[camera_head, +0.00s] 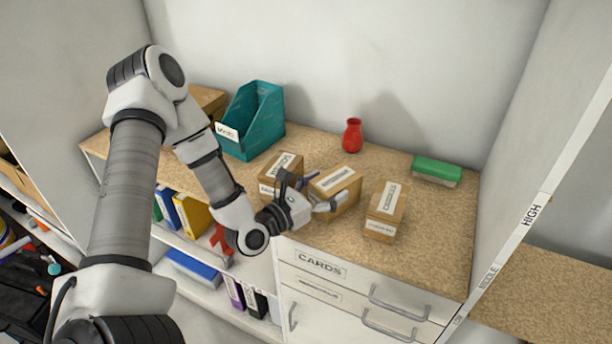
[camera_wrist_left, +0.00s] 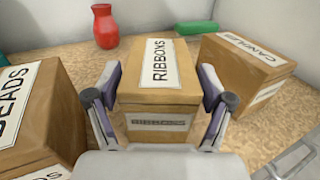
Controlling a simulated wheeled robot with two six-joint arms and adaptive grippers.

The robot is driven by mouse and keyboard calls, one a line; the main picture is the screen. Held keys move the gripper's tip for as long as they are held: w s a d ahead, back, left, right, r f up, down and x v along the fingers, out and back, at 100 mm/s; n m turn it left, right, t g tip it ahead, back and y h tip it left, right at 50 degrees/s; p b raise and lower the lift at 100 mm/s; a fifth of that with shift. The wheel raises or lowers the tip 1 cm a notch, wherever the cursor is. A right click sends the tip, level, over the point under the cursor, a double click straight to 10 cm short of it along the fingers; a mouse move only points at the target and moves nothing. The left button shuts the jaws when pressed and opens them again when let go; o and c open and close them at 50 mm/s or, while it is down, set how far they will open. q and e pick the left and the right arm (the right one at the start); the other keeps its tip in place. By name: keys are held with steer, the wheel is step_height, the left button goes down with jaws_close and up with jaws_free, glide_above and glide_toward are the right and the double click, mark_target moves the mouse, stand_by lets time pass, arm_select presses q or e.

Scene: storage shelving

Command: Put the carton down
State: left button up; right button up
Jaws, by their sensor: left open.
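The carton between my left fingers is a brown box labelled RIBBONS (camera_wrist_left: 158,88), and it stands on the counter in the head view (camera_head: 338,188). My left gripper (camera_head: 322,192) is open, with one finger on each side of this carton; it also shows in the left wrist view (camera_wrist_left: 160,105). Small gaps seem to show between fingers and carton. A carton labelled BEADS (camera_wrist_left: 40,110) stands to the left, also in the head view (camera_head: 281,172). A carton labelled CANDLES (camera_wrist_left: 245,62) stands to the right, also in the head view (camera_head: 386,208). My right gripper is not in view.
A red vase (camera_head: 352,135) and a green-topped box (camera_head: 437,170) stand at the back of the counter (camera_head: 440,235). A teal file holder (camera_head: 262,120) stands at the left. Drawers (camera_head: 330,272) with handles lie below the front edge. A white partition (camera_head: 530,210) bounds the right.

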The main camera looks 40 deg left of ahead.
arm_select(q)
steer(key=s, duration=0.2)
steer(key=s+a+p, duration=0.1)
steer(key=s, duration=0.2)
steer(key=shift+r, duration=0.15)
steer(key=s+p, duration=0.2)
steer(key=s, duration=0.1)
steer(key=s+p, duration=0.1)
steer(key=s, duration=0.1)
steer(key=shift+a, duration=0.35)
steer(key=shift+s, duration=0.3)
